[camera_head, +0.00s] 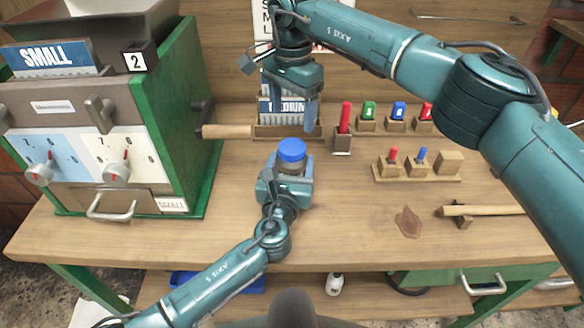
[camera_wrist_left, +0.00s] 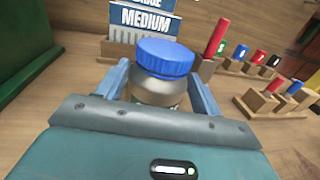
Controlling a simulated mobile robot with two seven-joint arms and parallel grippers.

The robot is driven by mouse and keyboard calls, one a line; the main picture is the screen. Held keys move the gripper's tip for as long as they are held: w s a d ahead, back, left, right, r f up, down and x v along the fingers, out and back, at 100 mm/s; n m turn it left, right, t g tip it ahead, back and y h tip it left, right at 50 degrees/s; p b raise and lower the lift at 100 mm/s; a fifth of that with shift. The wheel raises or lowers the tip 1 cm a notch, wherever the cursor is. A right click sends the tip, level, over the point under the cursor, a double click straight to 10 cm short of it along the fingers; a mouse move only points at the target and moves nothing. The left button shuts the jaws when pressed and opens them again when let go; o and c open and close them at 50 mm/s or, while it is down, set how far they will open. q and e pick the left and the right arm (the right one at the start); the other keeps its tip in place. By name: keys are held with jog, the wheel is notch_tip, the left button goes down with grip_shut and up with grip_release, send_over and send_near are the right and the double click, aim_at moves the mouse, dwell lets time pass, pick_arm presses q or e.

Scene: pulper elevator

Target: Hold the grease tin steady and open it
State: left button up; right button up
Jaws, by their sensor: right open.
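The grease tin (camera_head: 291,165) is a short jar with a blue screw lid (camera_head: 291,150), upright over the workbench in the middle. In the left wrist view, the tin (camera_wrist_left: 155,92) sits between the fingers with its blue lid (camera_wrist_left: 165,57) above them. My left gripper (camera_head: 287,172) is shut on the tin's body, one finger on each side. My right gripper (camera_head: 289,106) is open and empty, fingers down, behind and above the lid and apart from it. The tin's lower body is hidden by my left gripper.
A green-sided machine (camera_head: 185,120) with dials stands at the left. Behind the tin is a wooden rack (camera_head: 262,131) with blue cards. Small wooden blocks (camera_head: 420,170) with coloured pegs stand right.

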aim_at(292, 146)
pick_arm(q)
jog(key=c, duration=1.3)
pick_arm(e)
jog(key=shift+m, duration=0.6)
pick_arm(q)
grip_shut()
pick_arm(e)
jog(key=m, duration=0.5)
jog(key=shift+a+m, duration=0.1)
jog(key=shift+m, duration=0.2)
jog(key=m, duration=1.2)
jog(key=shift+m, duration=0.3)
jog(key=m, duration=0.8)
jog(key=shift+m, duration=0.3)
pick_arm(q)
jog(key=shift+f, duration=0.1)
pick_arm(e)
jog(key=m, duration=1)
jog(key=shift+m, duration=0.3)
jog(key=m, duration=1)
jog(key=shift+m, duration=0.3)
jog(key=shift+f, duration=4)
